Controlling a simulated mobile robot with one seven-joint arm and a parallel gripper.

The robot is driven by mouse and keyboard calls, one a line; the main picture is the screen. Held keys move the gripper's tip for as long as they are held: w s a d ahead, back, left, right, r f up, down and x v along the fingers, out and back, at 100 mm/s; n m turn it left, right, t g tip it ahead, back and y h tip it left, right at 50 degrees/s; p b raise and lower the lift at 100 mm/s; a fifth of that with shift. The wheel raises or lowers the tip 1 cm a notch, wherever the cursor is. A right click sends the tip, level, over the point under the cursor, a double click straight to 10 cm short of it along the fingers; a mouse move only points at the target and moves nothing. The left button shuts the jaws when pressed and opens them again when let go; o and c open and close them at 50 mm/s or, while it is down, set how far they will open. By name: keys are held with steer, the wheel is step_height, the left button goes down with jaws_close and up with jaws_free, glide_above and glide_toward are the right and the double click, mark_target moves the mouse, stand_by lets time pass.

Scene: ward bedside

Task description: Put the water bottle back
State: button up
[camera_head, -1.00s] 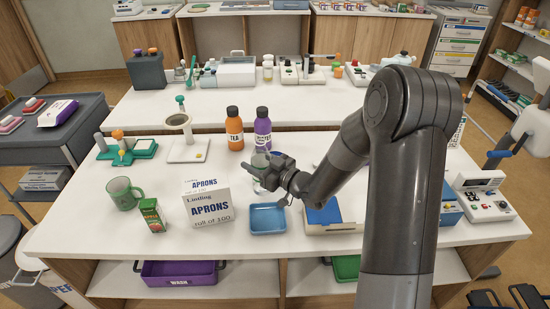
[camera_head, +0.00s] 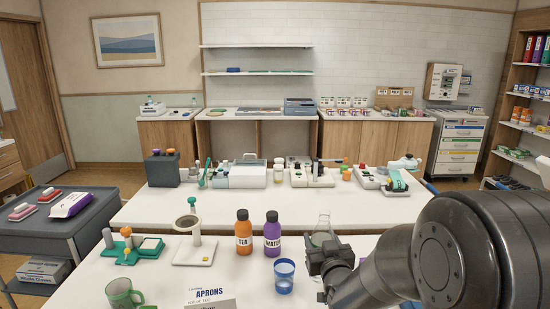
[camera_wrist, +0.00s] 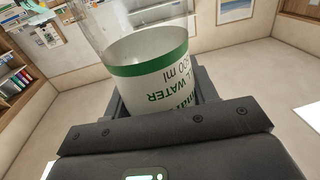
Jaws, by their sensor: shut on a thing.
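My gripper (camera_head: 326,268) is shut on a clear glass bottle (camera_head: 321,232) with a narrowing top. In the wrist view the held bottle (camera_wrist: 155,70) has a white label with green bands, partly readable as "WATER" and "500 ml". My gripper holds it above the near table, right of the other bottles. A purple bottle (camera_head: 272,235) labelled "WATER" stands upright on the near table, left of my gripper. An orange bottle (camera_head: 243,233) labelled "TEA" stands beside it. The held bottle's lower end is hidden by my gripper in the head view.
A blue tumbler (camera_head: 284,276) stands just left of my gripper. A white stand (camera_head: 194,245), a green mug (camera_head: 122,295) and an aprons box (camera_head: 210,296) are farther left. The far table (camera_head: 150,210) has equipment along its back. Wall shelves (camera_head: 256,72) are mostly bare.

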steer(key=d, duration=0.1)
steer(key=s+d+r+m+h, duration=0.1)
steer(key=d+h, duration=0.1)
steer(key=shift+s+r+m, duration=0.25)
steer(key=shift+s+m, duration=0.05)
steer(key=w+a+f+n+g+y, duration=0.2)
steer(key=w+a+n+y, duration=0.1)
steer(key=a, duration=0.7)
steer(key=w+a+f+n+g+y, duration=0.2)
steer(key=a+y, duration=0.4)
steer(key=a, duration=0.5)
steer(key=w+a+f+n+g+y, duration=0.2)
steer(key=w+a+f+n+y, duration=0.1)
steer(key=a, duration=0.7)
steer(key=w+n+y, duration=0.1)
steer(key=w+n, duration=0.1)
steer(key=w, duration=0.1)
steer(key=shift+w+a+y, duration=0.2)
steer(key=shift+a+y, duration=0.05)
steer(key=shift+y, duration=0.05)
step_height(320, 180, down, 10)
steer(key=shift+r, duration=0.25)
steer(key=shift+f, duration=0.15)
steer(key=o, duration=1.2)
steer(key=shift+c, duration=0.2)
